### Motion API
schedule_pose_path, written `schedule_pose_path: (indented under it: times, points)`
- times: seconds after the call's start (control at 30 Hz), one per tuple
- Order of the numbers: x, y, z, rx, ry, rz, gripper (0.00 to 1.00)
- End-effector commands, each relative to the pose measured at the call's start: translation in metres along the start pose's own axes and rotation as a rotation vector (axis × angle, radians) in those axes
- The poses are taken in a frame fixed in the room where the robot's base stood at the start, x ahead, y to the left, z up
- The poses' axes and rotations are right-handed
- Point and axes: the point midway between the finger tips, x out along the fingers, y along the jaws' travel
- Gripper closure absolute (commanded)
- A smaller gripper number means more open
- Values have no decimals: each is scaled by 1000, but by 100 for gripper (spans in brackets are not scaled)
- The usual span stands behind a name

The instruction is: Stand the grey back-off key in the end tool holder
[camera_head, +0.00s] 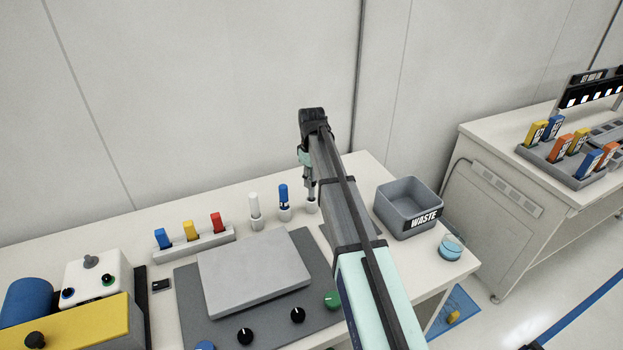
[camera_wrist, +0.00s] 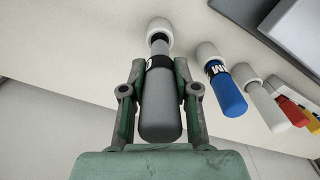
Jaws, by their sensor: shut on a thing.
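The grey back-off key (camera_wrist: 161,112) with a dark band is between the fingers of my gripper (camera_wrist: 160,90), which is shut on it. The white end tool holder (camera_wrist: 159,27) is at the key's lower end in the wrist view. The lower end appears in line with the holder's mouth and at or inside it; how deep I cannot tell. In the head view my gripper (camera_head: 310,182) is upright above the end holder (camera_head: 312,206), the rightmost of the row. My arm hides part of this area.
A blue key (camera_head: 284,194) and a white key (camera_head: 254,204) stand in holders close to the left. A grey waste bin (camera_head: 385,212) is to the right, with a blue cup (camera_head: 452,248) beside it. A grey plate (camera_head: 253,275) lies in front.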

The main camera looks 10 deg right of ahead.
Motion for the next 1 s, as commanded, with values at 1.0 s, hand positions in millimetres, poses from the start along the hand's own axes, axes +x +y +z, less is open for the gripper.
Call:
schedule_pose_path:
  times: [1.0]
  points:
    - [28, 0, 0, 0, 0, 0, 100]
